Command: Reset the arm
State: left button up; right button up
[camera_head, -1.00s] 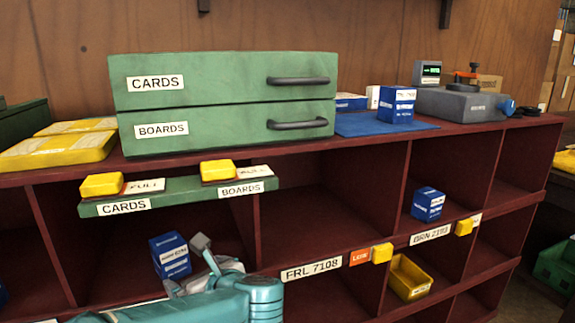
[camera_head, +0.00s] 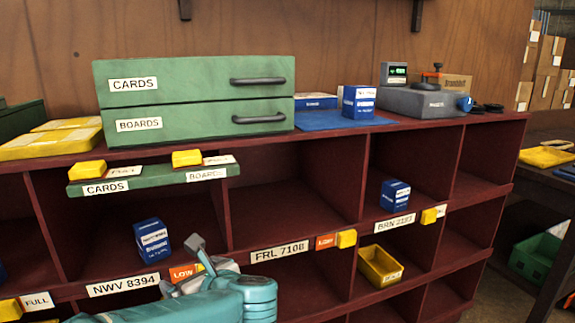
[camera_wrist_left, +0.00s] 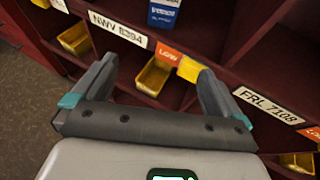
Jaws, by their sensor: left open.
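My left arm, teal and grey, comes in from the bottom of the head view. Its gripper (camera_head: 197,258) is in front of the shelf's front edge, beside the orange LOW tag (camera_head: 184,272). In the left wrist view the two dark grey fingers of the gripper (camera_wrist_left: 157,80) are spread wide with nothing held between them. Beyond them are the orange and yellow slider (camera_wrist_left: 188,68) and a yellow bin (camera_wrist_left: 153,76), apart from the fingers as far as I can tell. My right gripper is in neither view.
The dark red shelf has a label NWV 8394 (camera_head: 123,285) and a blue box (camera_head: 152,241) in the compartment above it. A green ledge (camera_head: 150,179) juts out above. Green drawers (camera_head: 195,100) stand on top. A yellow bin (camera_head: 380,266) sits at the right.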

pick_arm(q)
jog(key=a+f+m+g+y, duration=0.25)
jog(key=a+f, duration=0.75)
jog(key=f, duration=0.5)
jog(key=s+d+f+m+h, duration=0.1)
jog(key=s+f+m+h, duration=0.3)
jog(key=f+m, duration=0.55)
jog(key=s+f+m+h, duration=0.3)
jog(key=f+m, duration=0.3)
jog(key=f, duration=0.7)
jog(key=s+d+f+m+g+h, duration=0.35)
jog(key=s+d+m, duration=0.35)
jog(key=s+m, duration=0.4)
jog(key=s+d+f+m+g+h, duration=0.3)
jog(key=s+d+m+h, duration=0.2)
jog(key=s+d+m, duration=0.55)
notch_tip(320, 180, up, 21)
jog(key=w+a+m+p, duration=0.1)
jog(key=a+m+p, duration=0.2)
jog(key=p, duration=1.7)
jog(key=shift+f+g+p, duration=0.15)
jog(key=shift+g+p, duration=0.15)
jog(key=shift+p, duration=0.05)
